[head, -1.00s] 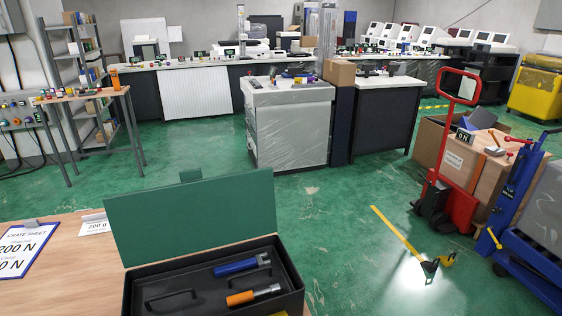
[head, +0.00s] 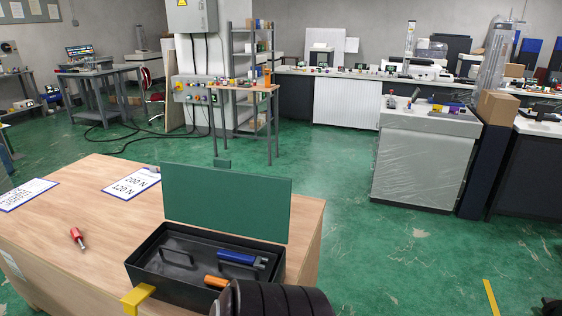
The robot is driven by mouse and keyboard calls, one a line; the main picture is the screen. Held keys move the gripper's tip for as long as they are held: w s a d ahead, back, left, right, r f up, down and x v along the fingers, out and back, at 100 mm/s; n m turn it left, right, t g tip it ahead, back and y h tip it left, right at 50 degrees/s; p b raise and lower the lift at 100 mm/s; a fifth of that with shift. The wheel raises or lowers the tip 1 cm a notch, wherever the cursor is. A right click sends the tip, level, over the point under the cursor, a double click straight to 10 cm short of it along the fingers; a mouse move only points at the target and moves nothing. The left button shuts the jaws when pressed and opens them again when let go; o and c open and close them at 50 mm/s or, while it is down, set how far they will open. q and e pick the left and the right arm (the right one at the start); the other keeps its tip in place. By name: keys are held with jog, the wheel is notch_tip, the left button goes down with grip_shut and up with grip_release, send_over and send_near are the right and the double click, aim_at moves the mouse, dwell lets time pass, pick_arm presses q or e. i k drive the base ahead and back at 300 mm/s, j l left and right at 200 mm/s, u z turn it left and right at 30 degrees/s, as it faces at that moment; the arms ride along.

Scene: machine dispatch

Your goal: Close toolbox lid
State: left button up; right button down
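The toolbox (head: 150,262) is a black open box near the right end of the wooden table. Its green lid (head: 226,203) stands upright along the far side. Inside lie a blue-handled tool (head: 237,258) and an orange-handled tool (head: 216,281), beside black bar handles. A yellow part (head: 138,298) shows at the box's near left corner. A black ribbed part of my own body (head: 270,299) covers the box's near right corner. I cannot see either gripper's fingers.
The wooden table (head: 100,215) also holds a red screwdriver (head: 77,238) and two printed sheets (head: 131,182). Green floor is clear beyond the table. A grey wrapped cabinet (head: 425,160) stands at the right, and a small workbench (head: 243,87) stands farther back.

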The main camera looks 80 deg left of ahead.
aim_at(251, 205)
jog(key=i+u, duration=0.7)
jog(key=i+l+u, duration=0.3)
jog(key=i+j+u, duration=0.2)
jog(key=u, duration=0.25)
jog(key=i+u, duration=0.4)
jog(key=i+j+u, duration=0.1)
jog(key=u, duration=0.35)
jog(key=i+l+u, duration=0.15)
jog(key=i+u, duration=0.3)
jog(key=i+l+u, duration=0.2)
jog(key=u, duration=0.25)
